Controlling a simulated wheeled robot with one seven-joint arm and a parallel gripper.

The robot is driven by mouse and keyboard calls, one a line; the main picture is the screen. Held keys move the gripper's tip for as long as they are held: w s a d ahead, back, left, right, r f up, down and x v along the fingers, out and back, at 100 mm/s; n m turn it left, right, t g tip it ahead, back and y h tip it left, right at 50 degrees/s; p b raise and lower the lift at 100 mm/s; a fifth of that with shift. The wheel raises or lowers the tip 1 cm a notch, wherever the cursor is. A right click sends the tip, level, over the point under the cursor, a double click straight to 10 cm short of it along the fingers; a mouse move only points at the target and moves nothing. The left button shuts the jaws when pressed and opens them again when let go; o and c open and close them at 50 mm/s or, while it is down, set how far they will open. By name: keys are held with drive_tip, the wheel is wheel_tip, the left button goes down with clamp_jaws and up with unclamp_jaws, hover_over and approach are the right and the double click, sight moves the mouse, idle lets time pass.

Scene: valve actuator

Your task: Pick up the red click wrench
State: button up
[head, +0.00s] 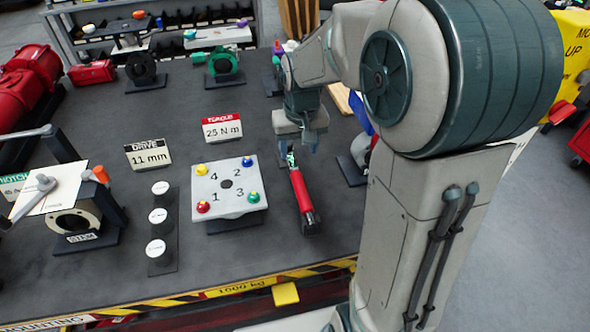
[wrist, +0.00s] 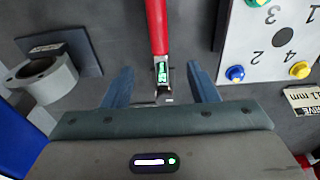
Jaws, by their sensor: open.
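The red click wrench (head: 302,196) lies on the dark table to the right of the white numbered plate, its red handle pointing toward the front edge. Its far end, with a small green display, is under my gripper (head: 297,146). In the wrist view the red wrench (wrist: 157,28) enters from the top, and its display end (wrist: 161,75) lies between my two blue fingers (wrist: 162,84). The fingers are open, with a gap on each side of the wrench. I cannot tell the exact height of the fingers above it.
The white plate (head: 228,187) with coloured knobs stands left of the wrench. Signs reading 25 N m (head: 222,128) and 11 mm (head: 149,154) stand behind. A grey ring fitting (wrist: 45,80) on a dark base is near my gripper.

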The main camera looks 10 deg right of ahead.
sight(298, 176)
drive_tip(key=f, duration=0.5)
drive_tip(key=w+f, duration=0.1)
drive_tip(key=f, duration=0.2)
drive_tip(key=shift+f+p, duration=0.1)
drive_tip(key=shift+p, duration=0.3)
drive_tip(key=shift+w+f+p, duration=0.2)
drive_tip(key=shift+f+p, duration=0.2)
drive_tip(key=shift+f, duration=0.9)
drive_tip(key=shift+w+f+p, duration=0.15)
drive_tip(key=shift+f+p, duration=0.2)
drive_tip(key=shift+f, duration=0.95)
drive_tip(key=shift+d, duration=0.1)
clamp_jaws()
